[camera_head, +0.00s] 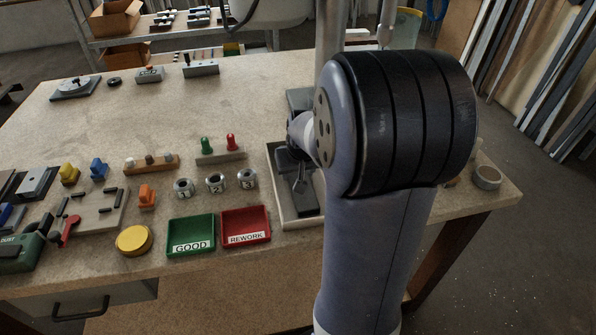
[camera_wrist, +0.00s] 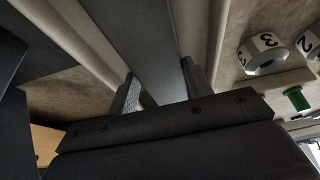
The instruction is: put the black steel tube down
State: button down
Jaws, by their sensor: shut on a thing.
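The black steel tube (camera_wrist: 145,45) shows in the wrist view as a dark grey, flat-faced length running up from between my fingers and out of the top edge. My gripper (camera_wrist: 160,92) is shut on it, with one ridged finger on each side. The far end of the tube is out of view. Pale raised rims show on both sides of the tube, and they look like those of the shallow pale tray (camera_head: 284,220) in the head view. I cannot tell whether the tube touches the tray floor. In the head view my arm hides most of the gripper and tube.
Numbered metal rings (camera_head: 247,179) stand left of the tray; ring 3 (camera_wrist: 265,54) is close in the wrist view. A red REWORK bin (camera_head: 245,224) and a green GOOD bin (camera_head: 191,234) are front left. A block with green and red plugs (camera_head: 220,152) stands behind the rings.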

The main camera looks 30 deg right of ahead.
jog(key=c, duration=1.1)
grip_release()
jog(key=shift+f, duration=0.15)
jog(key=o, duration=0.4)
jog(key=shift+o, duration=0.2)
jog(key=shift+s+r, duration=0.15)
jog(key=shift+r, duration=0.5)
jog(key=v, duration=1.1)
jog(key=shift+p, duration=0.4)
